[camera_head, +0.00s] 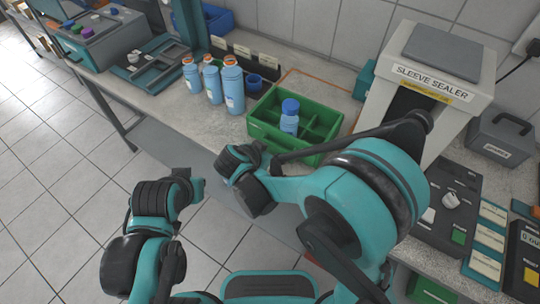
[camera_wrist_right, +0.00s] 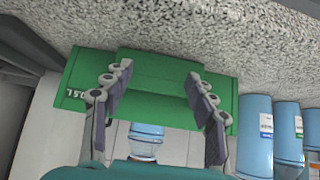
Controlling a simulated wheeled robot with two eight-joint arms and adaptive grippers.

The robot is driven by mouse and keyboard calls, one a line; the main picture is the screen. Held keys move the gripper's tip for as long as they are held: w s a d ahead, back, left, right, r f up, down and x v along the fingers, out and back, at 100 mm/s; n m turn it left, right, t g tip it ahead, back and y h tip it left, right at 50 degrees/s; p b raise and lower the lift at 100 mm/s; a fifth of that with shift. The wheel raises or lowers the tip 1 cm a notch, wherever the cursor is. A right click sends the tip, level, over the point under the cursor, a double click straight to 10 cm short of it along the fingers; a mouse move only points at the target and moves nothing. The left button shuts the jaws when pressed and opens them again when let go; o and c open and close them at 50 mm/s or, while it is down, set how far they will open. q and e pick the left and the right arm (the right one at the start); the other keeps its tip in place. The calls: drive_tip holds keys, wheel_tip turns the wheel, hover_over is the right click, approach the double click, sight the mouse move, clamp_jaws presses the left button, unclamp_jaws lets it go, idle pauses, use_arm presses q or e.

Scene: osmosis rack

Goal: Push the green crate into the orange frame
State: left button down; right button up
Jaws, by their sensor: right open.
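The green crate (camera_head: 318,157) stands on the bench, divided into compartments, with a blue-capped bottle (camera_head: 289,118) upright in one. The orange frame (camera_head: 322,84) shows as a thin orange outline on the bench top behind the crate; part of it is hidden. In the right wrist view, the crate (camera_wrist_right: 150,66) fills the middle, seen upside down. My right gripper (camera_wrist_right: 158,76) is open and empty, its two fingers spread across the crate's near side; I cannot tell whether they touch it. In the head view, my left arm hangs in front of the bench; its fingers do not show.
The sleeve sealer (camera_head: 428,75) stands to the right. A wall is behind the bench.

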sight(282, 139)
drive_tip(key=shift+w+d, duration=0.1)
drive_tip(key=shift+w, duration=0.05)
drive_tip(key=shift+w+d, duration=0.2)
drive_tip(key=shift+w, duration=0.1)
drive_tip(key=shift+w+d+b, duration=0.1)
drive_tip(key=shift+w+d, duration=0.45)
drive_tip(key=shift+w, duration=0.3)
drive_tip(key=shift+w+d+b, duration=0.15)
drive_tip(key=shift+w+d, duration=0.4)
drive_tip(key=shift+w, duration=0.25)
drive_tip(key=shift+w+d+b, duration=0.1)
drive_tip(key=shift+w+d, duration=0.45)
drive_tip(key=shift+w, duration=0.3)
drive_tip(key=shift+d, duration=0.1)
drive_tip(key=shift+w+d, duration=0.55)
drive_tip(key=shift+w, duration=0.3)
drive_tip(key=shift+w+d, duration=0.5)
drive_tip(key=shift+w, duration=0.3)
drive_tip(key=shift+w+d, duration=0.55)
drive_tip(key=shift+w, duration=0.4)
